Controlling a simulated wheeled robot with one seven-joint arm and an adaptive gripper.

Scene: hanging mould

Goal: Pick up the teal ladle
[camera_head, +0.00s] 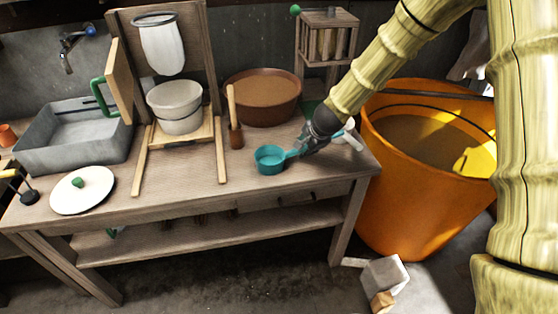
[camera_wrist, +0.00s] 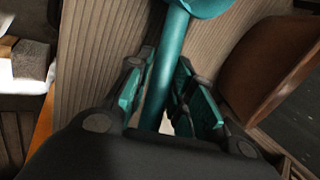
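The teal ladle (camera_head: 270,159) is near the right front of the wooden bench, its round cup facing up and its handle slanting up to the right. I cannot tell whether the cup touches the bench top. My gripper (camera_head: 302,146) is at the handle, coming down from the upper right. In the wrist view the ladle's handle (camera_wrist: 172,60) runs between the two fingers of my gripper (camera_wrist: 167,72), which lie close on both sides of it near the tips. The gripper looks shut on the handle.
A brown bowl (camera_head: 263,84) and a wooden-handled tool (camera_head: 236,135) stand left of the ladle. A white object (camera_head: 349,137) lies behind my gripper. A large orange tub (camera_head: 412,209) stands at the bench's right end.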

